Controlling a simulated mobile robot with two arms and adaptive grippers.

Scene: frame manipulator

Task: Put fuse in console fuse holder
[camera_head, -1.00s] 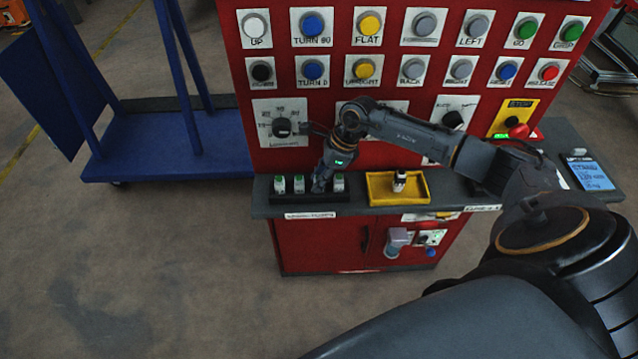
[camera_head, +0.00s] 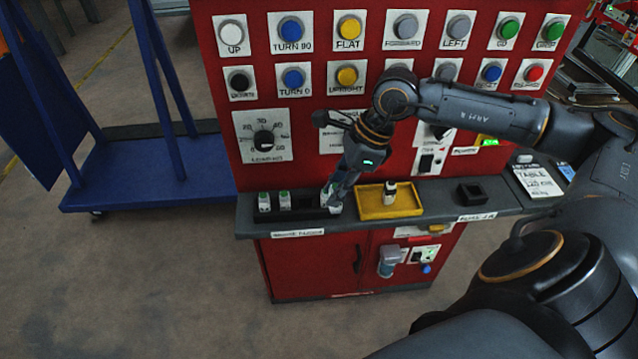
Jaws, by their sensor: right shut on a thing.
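My right gripper (camera_head: 334,201) points down at the right end of a black rack (camera_head: 305,215) on the console ledge. It is shut on a small white block with a green top (camera_head: 327,194), largely hidden by the fingers; I cannot tell if the block is clear of the rack. A small white-and-black piece (camera_head: 389,192), possibly the fuse, stands in a yellow tray (camera_head: 416,207) just right of the gripper. A square black holder (camera_head: 473,191), open at the top, sits further right above a ledge label and looks empty. My left gripper is not in view.
The red console panel (camera_head: 300,120) with buttons and a dial rises behind the ledge. A blue cart (camera_head: 140,175) stands at left. The ledge between tray and holder is clear.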

